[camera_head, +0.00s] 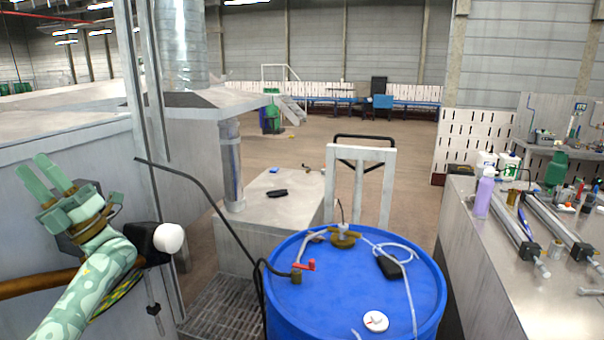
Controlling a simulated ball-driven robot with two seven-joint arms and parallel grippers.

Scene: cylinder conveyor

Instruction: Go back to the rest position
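My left gripper (40,172) is raised at the left of the head view, in front of grey machine panels. Its two pale green fingers point up and to the left, with a visible gap between them. Nothing shows between the fingers. My patterned green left arm (85,295) comes up from the lower left. My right gripper and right arm are not in view.
A blue drum (340,300) with hoses and a red valve stands at the bottom centre. A metal workbench (470,270) with cylinders and a purple bottle (484,195) is at the right. A grey box (265,235) stands behind the drum. Open floor (400,165) lies beyond.

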